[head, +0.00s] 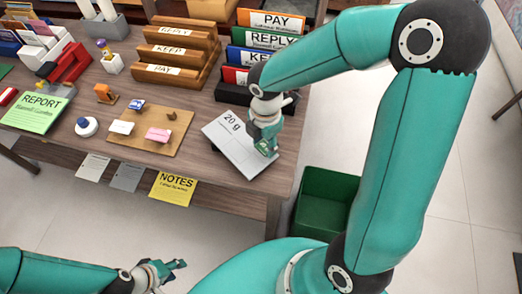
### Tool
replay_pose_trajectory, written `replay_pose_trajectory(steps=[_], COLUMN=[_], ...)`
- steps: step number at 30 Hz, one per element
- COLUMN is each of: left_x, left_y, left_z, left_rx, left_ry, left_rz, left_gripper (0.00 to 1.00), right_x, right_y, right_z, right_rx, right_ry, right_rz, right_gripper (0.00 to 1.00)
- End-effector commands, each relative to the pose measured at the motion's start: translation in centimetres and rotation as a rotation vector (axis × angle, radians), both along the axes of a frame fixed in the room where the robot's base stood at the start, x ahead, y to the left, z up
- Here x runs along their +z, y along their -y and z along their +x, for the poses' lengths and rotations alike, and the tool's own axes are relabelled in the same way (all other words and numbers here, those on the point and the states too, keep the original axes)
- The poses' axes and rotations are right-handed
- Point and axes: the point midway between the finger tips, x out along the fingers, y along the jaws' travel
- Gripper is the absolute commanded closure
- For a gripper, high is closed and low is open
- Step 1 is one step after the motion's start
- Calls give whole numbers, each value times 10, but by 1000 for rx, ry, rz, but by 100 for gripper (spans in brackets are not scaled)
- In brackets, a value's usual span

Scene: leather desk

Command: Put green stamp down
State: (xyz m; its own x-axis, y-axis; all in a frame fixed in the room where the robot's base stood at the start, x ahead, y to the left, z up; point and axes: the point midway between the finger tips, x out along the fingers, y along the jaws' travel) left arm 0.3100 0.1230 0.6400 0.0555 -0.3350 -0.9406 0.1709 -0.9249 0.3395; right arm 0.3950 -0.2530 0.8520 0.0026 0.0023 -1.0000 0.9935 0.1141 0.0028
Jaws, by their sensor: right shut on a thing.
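My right gripper (266,148) is over the right part of a flat grey plate marked "20 g" (225,142), near the desk's front right corner. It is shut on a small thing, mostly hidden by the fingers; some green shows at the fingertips. I cannot tell whether the thing touches the plate. A brown board (174,135) to the left carries small pieces: a pink one (158,135), a white one (121,127) and a blue-and-white one (137,104). My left gripper (178,269) is low in front of the desk, away from these things; its opening is unclear.
Wooden holders (170,55) and folders marked PAY (278,20) and REPLY (270,40) stand behind. A green REPORT sheet (36,115) lies left. A yellow NOTES sheet (172,190) is at the front edge. A green bin (322,205) stands below right.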

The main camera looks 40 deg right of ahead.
Motion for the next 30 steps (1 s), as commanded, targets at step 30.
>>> replay_pose_trajectory(steps=[30], left_x=[-16], left_y=[0], left_z=[0], left_rx=[0], left_ry=[0], left_rz=[0], left_gripper=[60], right_x=[-49], right_y=[-1], right_z=[-3], right_rx=[2], right_ry=[-10], right_rz=[3], right_gripper=[96])
